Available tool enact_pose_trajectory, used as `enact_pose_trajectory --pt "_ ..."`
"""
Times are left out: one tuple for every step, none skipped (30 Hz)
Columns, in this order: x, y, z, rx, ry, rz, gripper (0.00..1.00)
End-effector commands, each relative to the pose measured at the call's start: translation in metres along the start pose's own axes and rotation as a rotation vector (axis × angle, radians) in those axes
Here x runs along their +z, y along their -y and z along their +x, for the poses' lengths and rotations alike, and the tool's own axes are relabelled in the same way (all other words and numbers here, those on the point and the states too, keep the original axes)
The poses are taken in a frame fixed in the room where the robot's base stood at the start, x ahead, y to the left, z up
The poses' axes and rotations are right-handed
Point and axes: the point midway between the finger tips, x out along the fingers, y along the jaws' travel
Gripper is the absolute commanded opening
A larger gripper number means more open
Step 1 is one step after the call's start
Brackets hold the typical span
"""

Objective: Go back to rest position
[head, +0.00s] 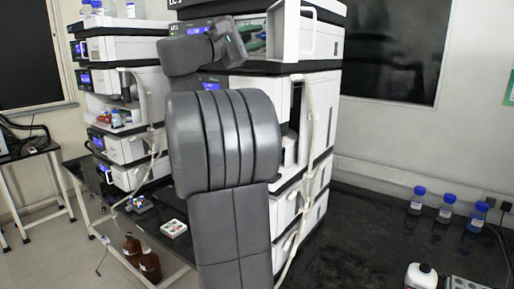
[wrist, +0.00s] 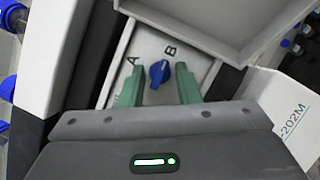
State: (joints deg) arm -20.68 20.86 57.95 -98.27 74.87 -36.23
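In the wrist view my gripper (wrist: 158,80) has two green fingers standing apart, one on each side of a small blue knob (wrist: 159,73). Gaps show between the knob and both fingers. The knob sits on a light panel (wrist: 146,46) marked A on the left and B above right. Its pointing end seems to face up towards B. In the head view my arm reaches up to the open upper compartment of the near column stack (head: 316,110). My fingers are partly hidden there and the knob cannot be made out.
A white door (head: 284,30) stands open close right of my gripper. A second instrument stack (head: 125,48) stands to the left. Blue-capped bottles (head: 446,209) stand on the black bench at the right. Brown bottles (head: 149,264) stand low at left.

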Motion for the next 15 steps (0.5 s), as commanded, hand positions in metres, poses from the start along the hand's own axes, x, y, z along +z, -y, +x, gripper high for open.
enact_pose_trajectory --pt "0.0008 0.002 0.0 0.023 0.002 -0.056 0.3" --pt "0.0007 0.0021 0.0001 0.037 0.001 -0.091 0.3" --pt "0.0008 0.0024 0.0003 0.057 0.002 -0.14 0.3" --pt "0.001 0.0024 0.0005 0.072 0.001 -0.177 0.3" --pt "0.0014 0.0024 0.0004 0.087 0.003 -0.213 0.3" --pt "0.0019 0.0022 0.0006 0.108 0.001 -0.264 0.3" --pt "0.0019 0.0023 0.0004 0.124 0.002 -0.301 0.3" --pt "0.002 0.0022 0.0007 0.14 0.001 -0.341 0.3" --pt "0.0026 0.0025 0.0009 0.161 0.003 -0.393 0.3" --pt "0.0034 0.0018 0.0013 0.178 0.002 -0.434 0.3" --pt "0.0035 0.002 0.0011 0.195 0.003 -0.476 0.3" --pt "0.0037 0.0014 0.0014 0.216 0.002 -0.527 0.3" --pt "0.0039 0.0018 0.0014 0.232 0.002 -0.566 0.3" --pt "0.0049 0.0011 0.0019 0.247 0.002 -0.603 0.3" --pt "0.0047 0.0013 0.0017 0.268 0.001 -0.653 0.3"
